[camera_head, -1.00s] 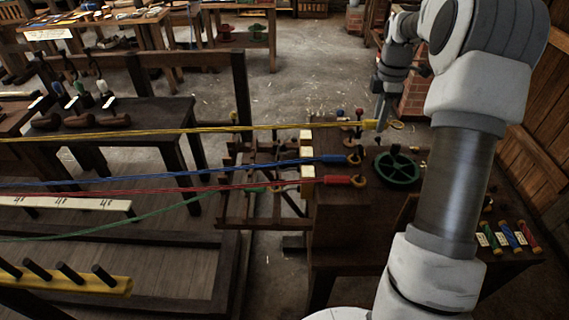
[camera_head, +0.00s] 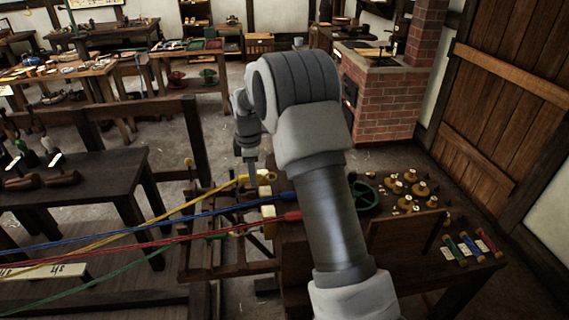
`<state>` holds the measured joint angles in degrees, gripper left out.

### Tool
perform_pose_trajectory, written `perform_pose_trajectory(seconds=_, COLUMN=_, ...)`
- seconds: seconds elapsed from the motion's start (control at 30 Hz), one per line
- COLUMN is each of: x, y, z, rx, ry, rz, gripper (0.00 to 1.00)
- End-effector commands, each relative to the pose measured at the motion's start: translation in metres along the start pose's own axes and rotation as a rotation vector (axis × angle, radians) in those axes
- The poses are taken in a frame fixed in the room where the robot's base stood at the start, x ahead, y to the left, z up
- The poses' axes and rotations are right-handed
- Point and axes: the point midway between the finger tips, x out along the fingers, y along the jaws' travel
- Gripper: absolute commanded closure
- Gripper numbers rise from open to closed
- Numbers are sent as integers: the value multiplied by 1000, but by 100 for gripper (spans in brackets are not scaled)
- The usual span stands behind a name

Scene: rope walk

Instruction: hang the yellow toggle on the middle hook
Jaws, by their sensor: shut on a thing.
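My gripper (camera_head: 251,176) points down and is shut on the yellow toggle (camera_head: 243,179), at the end of the yellow rope (camera_head: 190,207). It holds the toggle by the left end of the dark bench, near pale blocks (camera_head: 268,211). The blue toggle (camera_head: 283,197) and red toggle (camera_head: 290,216) are on their ropes just nearer to me, their right ends behind my arm. The middle hook cannot be made out; my arm covers that part of the bench.
A green wheel (camera_head: 364,197) and several brass spools (camera_head: 410,187) stand on the bench right of my arm. Three coloured spools (camera_head: 470,247) lie at its right front. A brick forge (camera_head: 384,100) is behind. The blue rope (camera_head: 150,223) and red rope (camera_head: 170,238) stretch left.

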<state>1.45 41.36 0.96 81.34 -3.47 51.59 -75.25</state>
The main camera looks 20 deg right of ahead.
Motion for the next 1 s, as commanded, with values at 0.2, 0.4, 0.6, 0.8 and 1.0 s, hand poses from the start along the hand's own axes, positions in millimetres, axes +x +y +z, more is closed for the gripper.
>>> perform_pose_trajectory(seconds=0.2, x=21, y=-12, z=-66, rx=5, ry=4, rz=34, gripper=100)
perform_pose_trajectory(seconds=0.4, x=30, y=-20, z=-99, rx=13, ry=9, rz=58, gripper=100)
perform_pose_trajectory(seconds=0.6, x=34, y=-23, z=-108, rx=18, ry=11, rz=65, gripper=100)
perform_pose_trajectory(seconds=0.8, x=39, y=-24, z=-108, rx=19, ry=11, rz=65, gripper=100)
perform_pose_trajectory(seconds=1.0, x=48, y=-25, z=-108, rx=19, ry=11, rz=64, gripper=100)
